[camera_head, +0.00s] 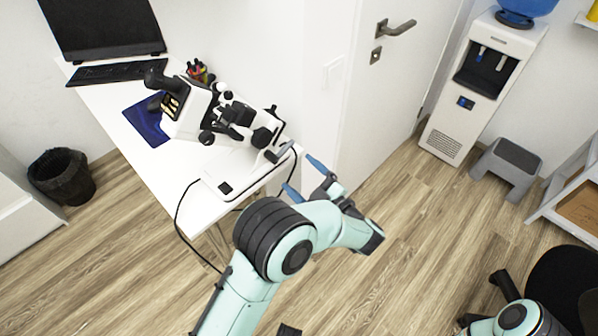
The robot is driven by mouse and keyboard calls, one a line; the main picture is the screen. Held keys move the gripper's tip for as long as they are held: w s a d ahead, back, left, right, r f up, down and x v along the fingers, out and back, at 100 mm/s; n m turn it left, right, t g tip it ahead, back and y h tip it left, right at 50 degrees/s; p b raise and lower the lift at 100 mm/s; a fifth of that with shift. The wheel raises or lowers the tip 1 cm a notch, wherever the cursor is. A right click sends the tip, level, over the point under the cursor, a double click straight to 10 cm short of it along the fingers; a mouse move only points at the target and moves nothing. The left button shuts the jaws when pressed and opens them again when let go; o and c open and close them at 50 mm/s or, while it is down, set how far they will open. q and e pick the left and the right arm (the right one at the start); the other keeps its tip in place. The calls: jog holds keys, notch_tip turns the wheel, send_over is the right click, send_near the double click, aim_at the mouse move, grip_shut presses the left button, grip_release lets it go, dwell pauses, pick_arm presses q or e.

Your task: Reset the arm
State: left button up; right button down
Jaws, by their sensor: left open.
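My left arm (262,235) is teal with black joints and reaches up from the bottom centre. My left gripper (304,177) has two blue-tipped fingers spread apart with nothing between them. It is in front of the right end of the white desk, just right of the microscope base. Part of my right arm (515,318) shows at the bottom right edge; its gripper is not seen.
A white desk (120,138) holds a microscope (192,108), a blue pad (147,124), a keyboard (118,73), a monitor (100,28) and a pen holder (198,73). A black cable hangs off its front. A water dispenser (480,85) and grey stool (507,165) stand right. Middle floor is clear.

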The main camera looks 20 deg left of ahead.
dwell(0.3)
pick_arm(q)
jog(key=s+a+f+m+h+p, duration=0.25)
jog(key=f+m+h, duration=0.35)
jog(key=f, duration=0.5)
jog(key=s+a+f+m+h+p, duration=0.1)
jog(key=f+m+h+p, duration=0.4)
jog(key=f, duration=0.7)
jog(key=s+d+f+m+g+h+p, duration=0.1)
jog(key=s+d+f+g+h, duration=0.15)
jog(key=s, duration=0.35)
jog(key=s+d+f+m+g+h, duration=0.1)
jog(key=s+f+h, duration=0.2)
jog(key=s, duration=0.2)
jog(key=s+d+m+g+h+p, duration=0.1)
jog(key=s+d+g+h, duration=0.1)
jog(key=s, duration=0.6)
jog(key=s+d+r+m+g+h+p, duration=0.1)
jog(key=s+d+g+h, duration=0.1)
jog(key=s, duration=0.6)
jog(key=shift+s+d+m+g, duration=0.2)
jog(key=shift+d+m+g, duration=0.25)
jog(key=shift+g, duration=0.4)
